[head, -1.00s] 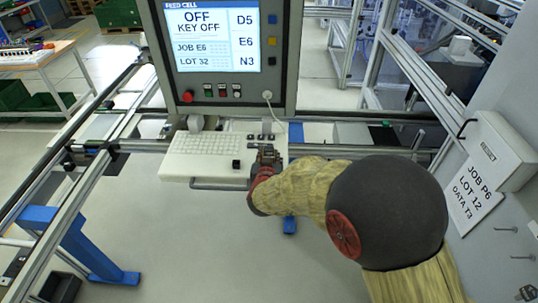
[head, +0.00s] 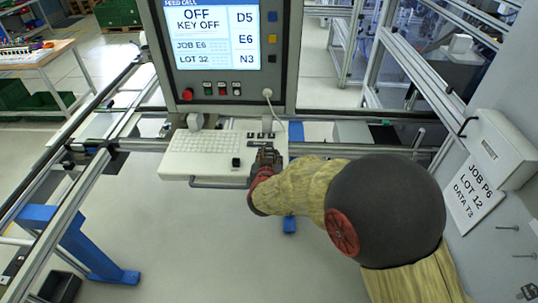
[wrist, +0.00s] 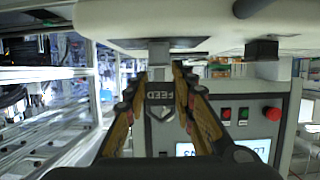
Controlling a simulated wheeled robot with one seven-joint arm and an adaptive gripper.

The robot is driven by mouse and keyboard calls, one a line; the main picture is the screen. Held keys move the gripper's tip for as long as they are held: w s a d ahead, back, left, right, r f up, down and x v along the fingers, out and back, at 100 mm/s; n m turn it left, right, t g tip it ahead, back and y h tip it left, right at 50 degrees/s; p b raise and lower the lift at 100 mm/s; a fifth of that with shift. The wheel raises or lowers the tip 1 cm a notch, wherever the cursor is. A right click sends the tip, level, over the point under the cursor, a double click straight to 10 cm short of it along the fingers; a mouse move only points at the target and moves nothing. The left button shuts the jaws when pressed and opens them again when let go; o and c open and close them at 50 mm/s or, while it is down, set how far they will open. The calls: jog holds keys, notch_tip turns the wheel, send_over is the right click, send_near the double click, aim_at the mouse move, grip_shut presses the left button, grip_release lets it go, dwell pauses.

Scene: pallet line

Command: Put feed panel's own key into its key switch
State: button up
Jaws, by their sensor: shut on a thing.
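My gripper (head: 265,154) is over the right part of the white keyboard tray below the feed panel (head: 222,97). In the wrist view, my gripper (wrist: 164,75) is shut on a grey key (wrist: 160,102) whose tag reads FEED, upside down in the picture. The far end of the key is close to a dark slot by the pale tray edge (wrist: 125,18); I cannot tell whether it is inside anything. The head view hides the key behind the gripper. The panel's screen (head: 212,35) reads OFF, KEY OFF, JOB E6, LOT 32.
The keyboard tray (head: 177,170) carries a small black block (head: 236,162) left of my gripper. A white cable (head: 267,95) hangs from the panel. Metal rails (head: 125,146) cross behind the tray. A grey wall with a job sign (head: 473,199) stands at the right.

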jog(key=shift+f+b, duration=0.4)
jog(key=shift+f, duration=0.2)
dwell(1.1)
jog(key=o, duration=1.2)
jog(key=shift+c, duration=0.2)
jog(key=shift+o, duration=0.5)
jog(key=o, duration=0.4)
jog(key=shift+o, duration=0.3)
jog(key=p+v, duration=0.3)
jog(key=v, duration=0.5)
dwell(1.0)
